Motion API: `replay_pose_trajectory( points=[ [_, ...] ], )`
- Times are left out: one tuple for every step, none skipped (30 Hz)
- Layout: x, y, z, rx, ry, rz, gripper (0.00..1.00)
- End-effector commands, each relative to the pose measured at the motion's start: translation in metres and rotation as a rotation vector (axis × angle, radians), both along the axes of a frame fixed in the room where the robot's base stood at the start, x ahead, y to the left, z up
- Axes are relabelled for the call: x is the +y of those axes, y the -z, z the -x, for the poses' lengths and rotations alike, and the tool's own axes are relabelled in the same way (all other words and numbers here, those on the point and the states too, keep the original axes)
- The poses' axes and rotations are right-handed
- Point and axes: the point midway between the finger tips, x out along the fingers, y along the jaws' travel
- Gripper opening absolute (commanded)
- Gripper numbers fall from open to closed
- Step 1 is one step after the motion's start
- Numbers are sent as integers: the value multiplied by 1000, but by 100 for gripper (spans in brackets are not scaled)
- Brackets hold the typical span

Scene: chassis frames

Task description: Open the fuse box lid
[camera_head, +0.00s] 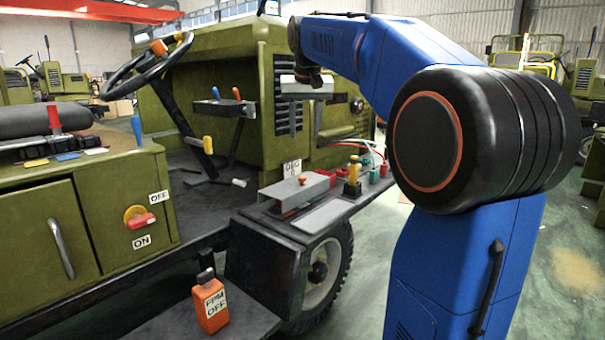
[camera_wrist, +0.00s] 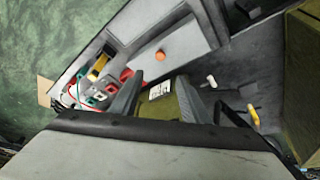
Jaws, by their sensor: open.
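The fuse box is a grey box on the dark side shelf of the green vehicle. Its grey lid (camera_head: 285,190) is down and carries an orange knob (camera_head: 303,179). In the wrist view the lid (camera_wrist: 178,40) and its orange knob (camera_wrist: 160,56) lie beyond the fingertips. My gripper (camera_head: 304,112) hangs above the box, apart from it, in the head view. It is open and empty, with its two grey fingers spread in the wrist view (camera_wrist: 160,82). The far side of the box is hidden.
The vehicle's green front panel (camera_head: 340,125) rises close behind my gripper. An orange bottle (camera_head: 210,303) stands on the lower step.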

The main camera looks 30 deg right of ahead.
Motion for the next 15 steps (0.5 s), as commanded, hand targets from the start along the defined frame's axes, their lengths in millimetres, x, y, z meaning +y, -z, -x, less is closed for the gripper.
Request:
replay_pose_trajectory(
  points=[
    [-1, 6, -2, 2, 0, -1, 42],
    [-1, 9, -3, 2, 0, -1, 42],
    [-2, 14, -4, 3, 0, 0, 42],
    [-3, 19, -6, 3, 0, 0, 42],
    [-4, 23, -8, 3, 0, -1, 42],
    [-5, 30, -10, 3, 0, 0, 42],
    [-6, 35, -12, 3, -1, 0, 42],
    [-7, 40, -14, 2, -1, -1, 42],
    [-8, 46, -16, 3, -1, 0, 42],
    [-9, 51, -18, 2, -1, -1, 42],
    [-10, 56, -20, 2, -1, -1, 42],
    [-11, 63, -22, 3, -1, 0, 42],
    [-12, 68, -24, 2, -1, -1, 42],
    [-12, 73, -26, 3, -1, -1, 42],
    [-14, 80, -28, 4, -1, -1, 42]
  ],
)
